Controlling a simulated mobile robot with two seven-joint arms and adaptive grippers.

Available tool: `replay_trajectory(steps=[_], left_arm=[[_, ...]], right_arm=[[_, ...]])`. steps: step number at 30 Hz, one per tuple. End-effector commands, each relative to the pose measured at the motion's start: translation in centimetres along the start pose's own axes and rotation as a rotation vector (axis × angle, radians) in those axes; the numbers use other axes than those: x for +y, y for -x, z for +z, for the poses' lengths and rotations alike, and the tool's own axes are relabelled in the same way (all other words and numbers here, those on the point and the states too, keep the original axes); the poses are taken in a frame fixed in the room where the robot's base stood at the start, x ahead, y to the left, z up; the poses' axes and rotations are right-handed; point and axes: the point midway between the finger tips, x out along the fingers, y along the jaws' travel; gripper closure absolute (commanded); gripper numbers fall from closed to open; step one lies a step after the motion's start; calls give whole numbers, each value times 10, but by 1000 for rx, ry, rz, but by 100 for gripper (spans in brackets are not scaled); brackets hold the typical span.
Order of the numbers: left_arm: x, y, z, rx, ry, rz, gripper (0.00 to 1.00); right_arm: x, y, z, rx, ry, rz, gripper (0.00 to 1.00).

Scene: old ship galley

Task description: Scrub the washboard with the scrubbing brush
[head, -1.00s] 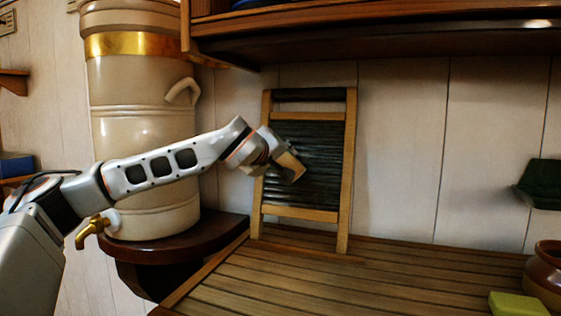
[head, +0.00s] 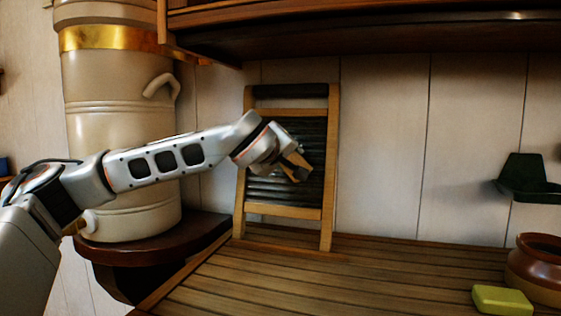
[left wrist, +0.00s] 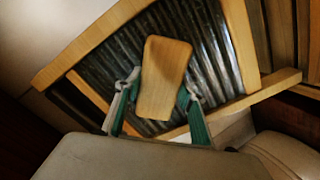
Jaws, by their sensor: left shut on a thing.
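The washboard (head: 285,212) has a wooden frame and a dark ribbed panel, and leans upright against the white wall. It also shows in the left wrist view (left wrist: 219,75), tilted in the picture. My left gripper (head: 290,168) is shut on the wooden scrubbing brush (left wrist: 166,75) and holds it in front of the ribbed panel. In the left wrist view the brush's wooden back lies between the two fingers (left wrist: 160,108). Its bristles are hidden, so I cannot tell whether they touch the ribs. My right gripper is not in view.
A slatted wooden counter (head: 270,285) lies below, mostly clear. A large cream container (head: 120,130) stands at left behind my arm. A shelf (head: 370,38) overhangs above. A yellow-green block (head: 502,300) and a brown pot (head: 537,268) are at right, below a dark green holder (head: 530,180).

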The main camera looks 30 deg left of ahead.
Motion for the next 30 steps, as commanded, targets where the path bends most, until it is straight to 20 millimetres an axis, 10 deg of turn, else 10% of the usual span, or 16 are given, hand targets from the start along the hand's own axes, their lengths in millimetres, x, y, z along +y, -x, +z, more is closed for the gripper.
replay_trajectory(steps=[30], left_arm=[[30, -1, 28, 1, 0, 4, 93]], right_arm=[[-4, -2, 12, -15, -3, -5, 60]])
